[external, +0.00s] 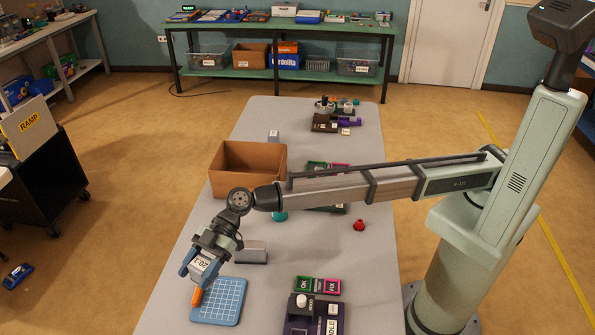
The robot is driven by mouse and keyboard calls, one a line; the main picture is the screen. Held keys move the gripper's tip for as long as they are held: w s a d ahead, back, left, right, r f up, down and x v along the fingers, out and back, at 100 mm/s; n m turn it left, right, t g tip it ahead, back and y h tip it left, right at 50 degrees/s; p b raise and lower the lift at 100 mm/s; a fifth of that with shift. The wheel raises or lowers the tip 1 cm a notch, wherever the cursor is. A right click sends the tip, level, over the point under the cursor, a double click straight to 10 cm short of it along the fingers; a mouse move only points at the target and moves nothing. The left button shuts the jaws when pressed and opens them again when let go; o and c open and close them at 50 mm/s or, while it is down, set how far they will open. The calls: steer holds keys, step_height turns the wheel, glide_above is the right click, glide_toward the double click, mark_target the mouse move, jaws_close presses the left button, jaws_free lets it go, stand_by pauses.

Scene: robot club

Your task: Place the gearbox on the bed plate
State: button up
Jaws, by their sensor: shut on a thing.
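My gripper (200,272) is at the near left of the long grey table, shut on a pale grey box marked "20:1", which looks like the gearbox (203,264). An orange piece (197,297) shows just below the box; I cannot tell whether it is part of it. A blue plate with a white grid (225,303), perhaps the bed plate, lies flat on the table below and right of the gripper. The box overlaps its upper left corner in this view. I cannot tell whether they touch.
A grey block (251,253) stands behind the plate. An open brown box (249,169) is farther back. A purple unit (314,317) and green and pink labelled trays (318,286) lie to the right. A red knob-like piece (359,225) sits mid-table.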

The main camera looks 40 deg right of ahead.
glide_above(212, 312)
step_height(212, 312, down, 15)
steer(key=shift+r, duration=0.2)
stand_by(0.5)
steer(key=shift+f, duration=0.15)
steer(key=o, duration=1.2)
steer(key=v, duration=0.4)
steer(key=shift+d+r, duration=0.25)
steer(key=shift+d, duration=0.1)
steer(key=shift+w+d+r, duration=0.1)
steer(key=shift+r, duration=3.5)
steer(key=shift+w, duration=0.1)
